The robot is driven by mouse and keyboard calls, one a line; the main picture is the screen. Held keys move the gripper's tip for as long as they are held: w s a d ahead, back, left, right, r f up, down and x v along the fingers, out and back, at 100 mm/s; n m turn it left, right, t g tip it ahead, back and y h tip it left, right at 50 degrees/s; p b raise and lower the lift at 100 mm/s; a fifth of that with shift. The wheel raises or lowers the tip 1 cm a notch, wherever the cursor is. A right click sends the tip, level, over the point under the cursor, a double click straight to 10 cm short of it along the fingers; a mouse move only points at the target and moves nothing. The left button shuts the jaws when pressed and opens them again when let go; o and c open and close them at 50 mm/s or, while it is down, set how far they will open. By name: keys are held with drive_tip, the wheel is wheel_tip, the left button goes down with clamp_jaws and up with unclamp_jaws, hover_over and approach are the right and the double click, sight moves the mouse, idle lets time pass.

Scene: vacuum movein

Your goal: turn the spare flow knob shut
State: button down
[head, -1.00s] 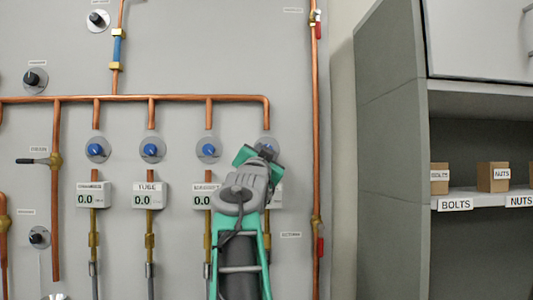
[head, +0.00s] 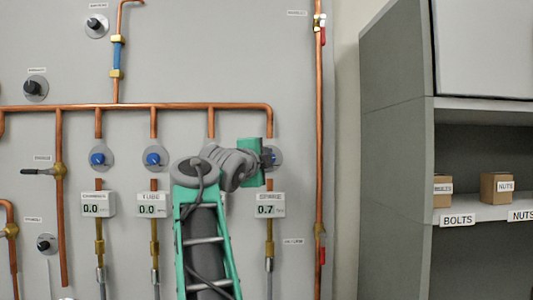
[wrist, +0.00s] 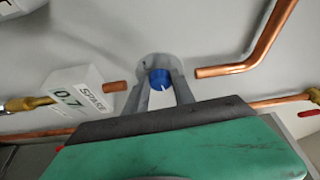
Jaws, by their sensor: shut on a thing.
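The spare flow knob (wrist: 161,78) is blue with a white pointer mark and sits on a round plate on the wall panel. In the wrist view it is between the two fingers of my gripper (wrist: 161,90), which is shut on it. In the head view my gripper (head: 268,159) reaches the knob from the left and hides most of it; a blue bit of the knob (head: 275,159) shows. The spare meter (head: 270,205) below reads 0.7. It also shows in the wrist view (wrist: 80,95), labelled SPARE.
Two other blue knobs (head: 97,159) (head: 152,159) sit to the left, with meters reading 0.0. My arm hides the third knob and its meter. A copper manifold pipe (head: 190,107) runs above. A vertical pipe (head: 319,150) and a grey shelf unit (head: 395,150) stand to the right.

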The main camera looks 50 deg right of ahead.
drive_tip(key=m+y+p, duration=0.1)
drive_tip(key=m, duration=0.2)
drive_tip(key=m+y+p, duration=0.2)
drive_tip(key=m, duration=0.1)
drive_tip(key=r+m+y+p, duration=0.1)
drive_tip(key=m, duration=0.2)
drive_tip(key=shift+s+d+m+t+y+p, duration=0.2)
drive_tip(key=shift+m+t+y+p, duration=0.1)
drive_tip(key=shift+t+p, duration=0.1)
idle(0.4)
drive_tip(key=c, duration=1.1)
unclamp_jaws()
drive_tip(key=shift+o, duration=0.2)
drive_tip(key=shift+r, duration=0.1)
drive_tip(key=v, duration=0.7)
drive_tip(key=shift+s+a, duration=0.2)
drive_tip(key=shift+a, duration=0.1)
